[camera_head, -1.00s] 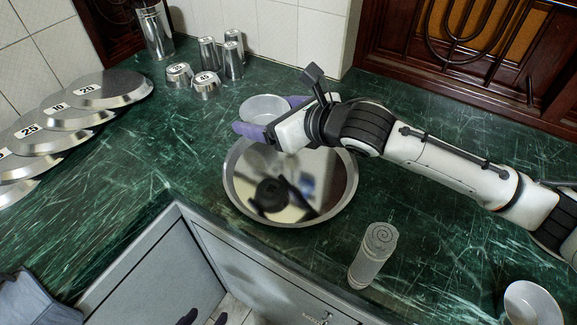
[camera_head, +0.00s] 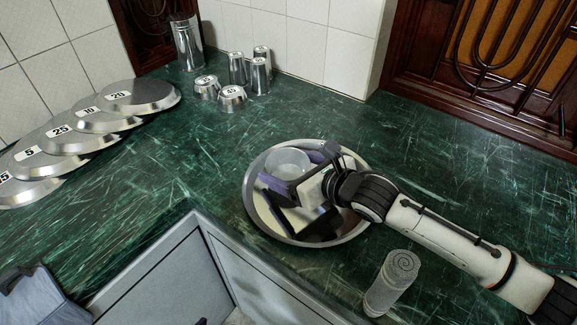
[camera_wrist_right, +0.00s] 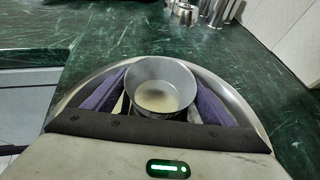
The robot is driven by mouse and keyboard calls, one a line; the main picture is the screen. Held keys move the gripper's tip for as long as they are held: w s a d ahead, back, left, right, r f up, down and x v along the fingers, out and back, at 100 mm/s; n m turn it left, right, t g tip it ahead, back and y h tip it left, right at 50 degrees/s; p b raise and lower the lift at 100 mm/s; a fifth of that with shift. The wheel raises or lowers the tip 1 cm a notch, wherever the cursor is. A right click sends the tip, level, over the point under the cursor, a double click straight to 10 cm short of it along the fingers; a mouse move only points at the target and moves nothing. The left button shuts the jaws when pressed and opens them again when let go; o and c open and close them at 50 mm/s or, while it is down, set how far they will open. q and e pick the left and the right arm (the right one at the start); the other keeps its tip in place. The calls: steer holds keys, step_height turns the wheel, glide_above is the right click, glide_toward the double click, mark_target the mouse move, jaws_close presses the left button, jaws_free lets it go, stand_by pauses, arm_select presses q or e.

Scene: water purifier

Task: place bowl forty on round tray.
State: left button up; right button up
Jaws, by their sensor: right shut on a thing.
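A small plain metal bowl (camera_head: 287,163), also in the right wrist view (camera_wrist_right: 160,88), sits upright between the purple fingers of my right gripper (camera_head: 298,172). The gripper is shut on it, with a finger on either side in the right wrist view (camera_wrist_right: 160,105). No number shows on this bowl. The round tray (camera_head: 262,216) is a wide, shiny metal dish with a raised rim on the green counter. The bowl is inside the tray's outline, toward its far side. I cannot tell whether it touches the tray floor. My left gripper is not seen.
Numbered metal lids (camera_head: 140,97) overlap at the left. Several metal cups (camera_head: 238,68) and two numbered small bowls (camera_head: 231,98) stand at the back. A ridged cylinder (camera_head: 391,283) stands close to the tray's near right side. The counter left of the tray is clear.

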steer(key=shift+f, duration=0.15)
steer(key=o, duration=1.1)
steer(key=shift+d+r, duration=0.1)
steer(key=shift+r, duration=0.1)
steer(key=v, duration=1)
steer(key=shift+s+d+r, duration=0.1)
steer(key=shift+s+d, duration=0.15)
steer(key=shift+s, duration=0.05)
steer(key=shift+s+d+r+p, duration=0.25)
steer(key=shift+s+d+p, duration=0.05)
steer(key=shift+s, duration=0.05)
